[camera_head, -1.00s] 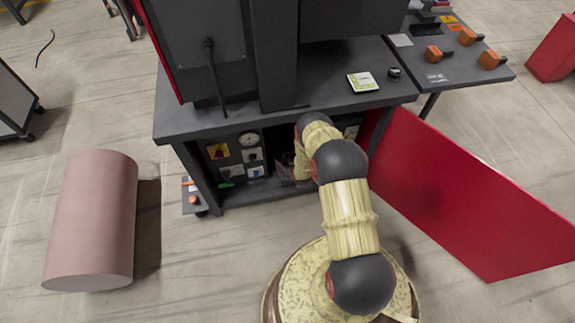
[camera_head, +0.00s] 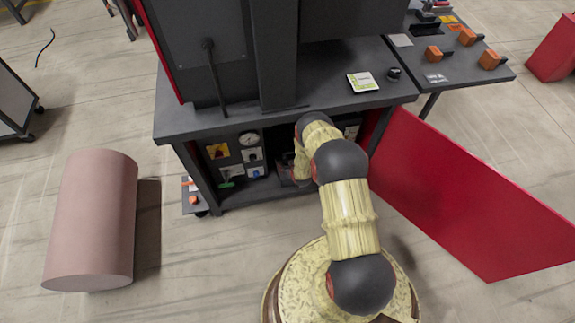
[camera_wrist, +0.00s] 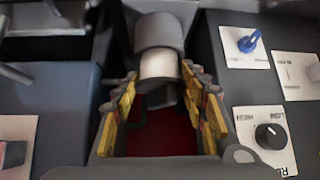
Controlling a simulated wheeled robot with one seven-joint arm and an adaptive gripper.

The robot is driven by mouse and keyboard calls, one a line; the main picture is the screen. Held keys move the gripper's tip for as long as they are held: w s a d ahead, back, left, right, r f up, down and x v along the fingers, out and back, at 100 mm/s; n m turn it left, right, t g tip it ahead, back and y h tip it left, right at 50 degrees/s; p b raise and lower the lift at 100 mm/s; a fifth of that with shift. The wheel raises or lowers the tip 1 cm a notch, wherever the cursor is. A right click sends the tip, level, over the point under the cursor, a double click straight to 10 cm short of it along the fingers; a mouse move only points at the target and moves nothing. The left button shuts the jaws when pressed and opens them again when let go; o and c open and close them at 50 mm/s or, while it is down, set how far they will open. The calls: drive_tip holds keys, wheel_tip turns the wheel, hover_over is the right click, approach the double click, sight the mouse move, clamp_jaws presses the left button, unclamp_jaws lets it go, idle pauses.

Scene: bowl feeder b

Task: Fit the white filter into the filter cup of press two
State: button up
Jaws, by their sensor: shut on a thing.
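The white filter (camera_wrist: 157,66) is a short white cylinder in the wrist view, held between the fingertips of my gripper (camera_wrist: 158,75). The yellow-sided fingers are shut on it from left and right. A grey cylinder (camera_wrist: 158,31), which looks like the filter cup, is directly above the filter in the picture. The filter's upper edge meets the cup's lower rim there; I cannot tell whether it is inside or only just below. In the head view my arm reaches into the open front of the dark cabinet, and its own links hide the filter and fingertips.
Panels flank my gripper closely: a blue knob (camera_wrist: 249,41) and a black dial (camera_wrist: 270,135) on the right, a grey block (camera_wrist: 50,105) on the left. The red door (camera_head: 470,200) stands open right of my arm. A pink cylinder (camera_head: 95,220) lies on the floor at left.

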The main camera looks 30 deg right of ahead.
drive_tip(key=shift+f, duration=0.15)
idle(0.4)
drive_tip(key=shift+r+p, duration=0.75)
drive_tip(key=shift+r, duration=0.45)
idle(0.4)
drive_tip(key=shift+b, duration=0.75)
idle(1.1)
drive_tip(key=shift+f, duration=1.1)
drive_tip(key=o, duration=1.2)
drive_tip(key=shift+o, duration=0.2)
